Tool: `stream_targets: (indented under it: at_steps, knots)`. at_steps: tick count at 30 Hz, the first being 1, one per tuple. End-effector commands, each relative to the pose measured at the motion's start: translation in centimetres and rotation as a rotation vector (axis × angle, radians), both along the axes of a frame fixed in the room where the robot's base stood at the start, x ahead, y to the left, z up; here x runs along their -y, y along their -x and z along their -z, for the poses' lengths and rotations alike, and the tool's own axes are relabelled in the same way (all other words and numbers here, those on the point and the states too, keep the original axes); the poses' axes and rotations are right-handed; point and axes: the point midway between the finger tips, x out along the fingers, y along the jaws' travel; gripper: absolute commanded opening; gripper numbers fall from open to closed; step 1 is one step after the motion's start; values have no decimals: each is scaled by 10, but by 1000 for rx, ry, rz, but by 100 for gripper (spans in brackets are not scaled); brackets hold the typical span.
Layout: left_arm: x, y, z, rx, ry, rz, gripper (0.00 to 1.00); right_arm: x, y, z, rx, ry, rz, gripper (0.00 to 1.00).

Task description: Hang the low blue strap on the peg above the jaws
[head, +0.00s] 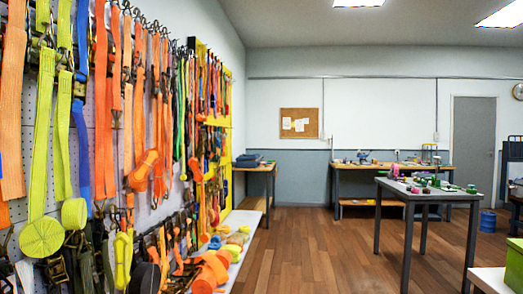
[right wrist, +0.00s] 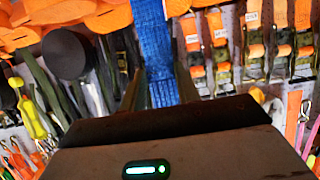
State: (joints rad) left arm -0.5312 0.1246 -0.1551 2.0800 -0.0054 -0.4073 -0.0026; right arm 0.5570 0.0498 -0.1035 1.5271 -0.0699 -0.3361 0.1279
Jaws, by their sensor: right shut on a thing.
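In the right wrist view, a blue woven strap (right wrist: 155,45) runs down from the top edge to between the fingers of my right gripper (right wrist: 160,76). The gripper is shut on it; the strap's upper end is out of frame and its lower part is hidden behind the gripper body. In the head view, a blue strap (head: 81,140) hangs on the wall at the left; I cannot tell if it is the same one. Hooks (head: 137,13) line the wall's top there. I cannot make out which peg is above the jaws. My left gripper is in neither view.
Orange straps (head: 113,70) and yellow-green straps (head: 62,130) hang close together on the wall. A rolled yellow strap (head: 42,236) sticks out low. In the right wrist view, a black round roll (right wrist: 67,53) is left of the fingers. The wooden floor (head: 300,245) is clear.

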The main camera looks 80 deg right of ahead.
Motion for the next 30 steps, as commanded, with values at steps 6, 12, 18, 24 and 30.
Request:
stream_targets:
  at_steps: [6, 12, 18, 24, 30]
  knots:
    - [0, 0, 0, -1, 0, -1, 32, -3, -13, -30, 12, 2, 2, 1]
    - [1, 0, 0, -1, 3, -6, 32, -9, -33, -118, 20, 10, 13, 1]
    - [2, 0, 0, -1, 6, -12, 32, -13, -28, -219, 22, 14, 29, 1]
    - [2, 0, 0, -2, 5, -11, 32, -14, 7, -306, 21, 10, 46, 1]
    - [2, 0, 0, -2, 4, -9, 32, -12, 45, -353, 13, 3, 56, 1]
